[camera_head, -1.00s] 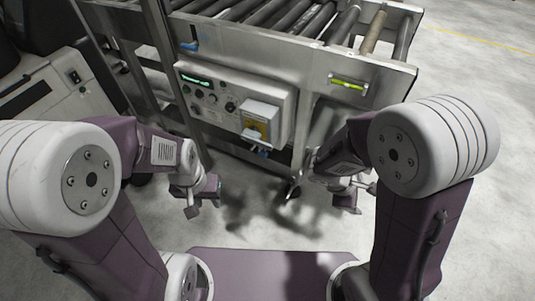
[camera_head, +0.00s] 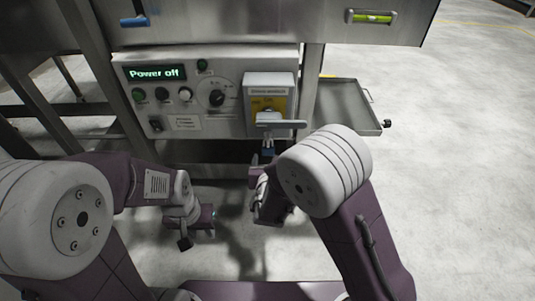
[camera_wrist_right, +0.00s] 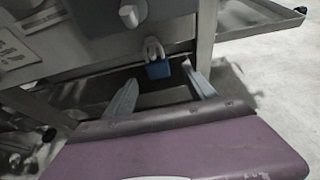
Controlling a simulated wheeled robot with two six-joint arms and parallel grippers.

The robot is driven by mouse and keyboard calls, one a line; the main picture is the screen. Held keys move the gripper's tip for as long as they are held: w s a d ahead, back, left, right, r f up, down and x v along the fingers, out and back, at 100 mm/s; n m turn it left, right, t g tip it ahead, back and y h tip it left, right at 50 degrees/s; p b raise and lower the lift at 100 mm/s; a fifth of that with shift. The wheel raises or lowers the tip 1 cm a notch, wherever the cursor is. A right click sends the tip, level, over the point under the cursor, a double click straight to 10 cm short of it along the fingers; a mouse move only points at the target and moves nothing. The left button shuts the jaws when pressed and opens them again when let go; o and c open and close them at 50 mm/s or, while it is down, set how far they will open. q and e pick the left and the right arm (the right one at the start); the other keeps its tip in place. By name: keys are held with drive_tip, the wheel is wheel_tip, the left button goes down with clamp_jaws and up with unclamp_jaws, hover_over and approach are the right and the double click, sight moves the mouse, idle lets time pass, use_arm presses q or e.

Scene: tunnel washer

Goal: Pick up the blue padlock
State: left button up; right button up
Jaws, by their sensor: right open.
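The blue padlock (camera_wrist_right: 158,70) hangs by its shackle under a grey switch handle in the right wrist view. In the head view the padlock (camera_head: 268,151) is small, just below the handle on the yellow-plated switch box (camera_head: 269,96). My right gripper (camera_wrist_right: 160,73) is open, its two fingers to the left and right of the padlock in the wrist picture; contact cannot be made out. In the head view my right gripper (camera_head: 261,168) is close below the padlock, partly hidden by its arm. My left gripper (camera_head: 200,230) hangs low, apart from the panel, fingers spread and empty.
The control panel (camera_head: 180,123) with a "Power off" display is left of the switch box. A metal tray (camera_head: 345,105) juts out at the right. A green level (camera_head: 371,17) is on the frame above. Open concrete floor (camera_head: 460,160) lies to the right.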

drive_tip(key=b+x, duration=0.3)
drive_tip(key=x, duration=0.2)
drive_tip(key=shift+a+f, duration=0.15)
drive_tip(key=shift+a, duration=0.05)
drive_tip(key=shift+w, duration=0.35)
clamp_jaws()
drive_tip(key=shift+r+p, duration=0.55)
drive_tip(key=shift+r, duration=0.25)
drive_tip(key=b, duration=0.9)
approach(268, 149)
drive_tip(key=s+f, duration=0.3)
drive_tip(key=s, duration=0.6)
drive_tip(key=shift+s, duration=0.25)
